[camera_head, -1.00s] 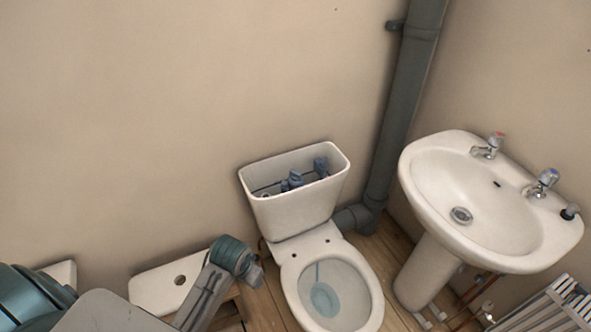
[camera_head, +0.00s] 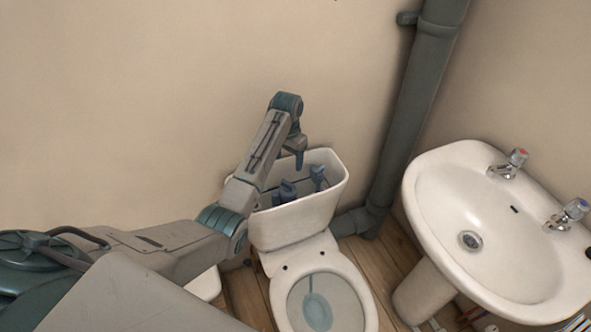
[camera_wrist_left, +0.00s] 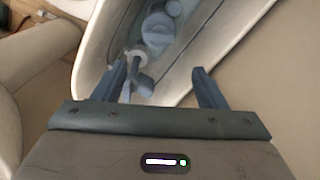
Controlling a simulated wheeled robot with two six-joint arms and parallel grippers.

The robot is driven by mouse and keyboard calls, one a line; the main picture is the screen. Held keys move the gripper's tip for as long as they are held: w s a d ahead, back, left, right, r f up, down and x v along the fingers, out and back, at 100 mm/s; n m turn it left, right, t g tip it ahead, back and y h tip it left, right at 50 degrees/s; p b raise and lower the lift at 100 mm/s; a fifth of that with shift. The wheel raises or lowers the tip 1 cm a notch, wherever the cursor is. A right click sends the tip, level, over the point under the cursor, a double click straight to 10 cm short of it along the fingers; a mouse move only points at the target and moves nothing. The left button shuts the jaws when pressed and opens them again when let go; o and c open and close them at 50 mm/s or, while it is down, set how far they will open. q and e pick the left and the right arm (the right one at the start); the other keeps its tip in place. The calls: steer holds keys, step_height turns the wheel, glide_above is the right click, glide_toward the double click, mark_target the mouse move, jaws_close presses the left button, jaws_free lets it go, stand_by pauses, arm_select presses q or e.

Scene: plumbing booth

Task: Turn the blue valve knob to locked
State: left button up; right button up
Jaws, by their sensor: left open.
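My left gripper (camera_head: 299,160) hangs over the open toilet cistern (camera_head: 305,217), fingers pointing down. In the left wrist view the gripper (camera_wrist_left: 158,76) is open, with a gap between its dark blue fingers. Inside the cistern are blue-grey fittings: one upright at left (camera_head: 287,191) and one at right (camera_head: 317,177). The wrist view shows a small light-coloured fitting (camera_wrist_left: 137,59) near the left finger and a round grey-blue part (camera_wrist_left: 158,28) beyond. No fitting is clearly held. I cannot tell which part is the valve knob. The basin also has a blue-marked tap (camera_head: 569,213).
The cistern rim surrounds the fittings closely. The toilet bowl (camera_head: 317,303) is in front, a grey soil pipe (camera_head: 413,105) to its right. A white basin (camera_head: 440,205) stands further right, with a red-marked tap (camera_head: 510,162). The beige wall is behind.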

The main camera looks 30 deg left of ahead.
mark_target(287, 183)
arm_select(q)
steer(key=shift+s+f, duration=1)
steer(key=shift+f, duration=0.2)
steer(key=f, duration=0.4)
steer(key=w+f, duration=0.1)
steer(key=f, duration=0.1)
steer(key=shift+f+p, duration=0.15)
steer(key=shift+p, duration=0.25)
steer(key=shift+s+f, duration=0.25)
steer(key=shift+f, duration=0.2)
steer(key=shift+w, duration=0.1)
steer(key=c, duration=1)
